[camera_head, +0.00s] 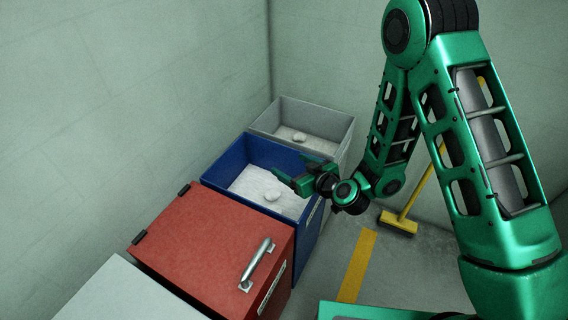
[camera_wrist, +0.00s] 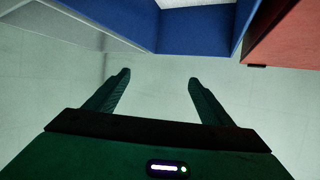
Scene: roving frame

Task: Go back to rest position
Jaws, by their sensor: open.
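My green arm reaches down from the right side of the head view. My gripper (camera_head: 291,167) is in front of the right part of the blue bin (camera_head: 222,172), hiding part of its rim. Its two fingers are spread apart. In the wrist view my gripper (camera_wrist: 158,78) is open, with nothing between the fingers. The blue bin (camera_wrist: 200,30) shows beyond the fingertips there.
A closed red box (camera_head: 210,235) with a metal handle (camera_head: 257,265) stands before the blue bin, a grey bin (camera_head: 345,143) behind. Both bins hold a small pale round thing. A white surface (camera_head: 125,295) lies nearest. A yellow broom (camera_head: 398,222) stands right, near a yellow floor stripe (camera_head: 357,265).

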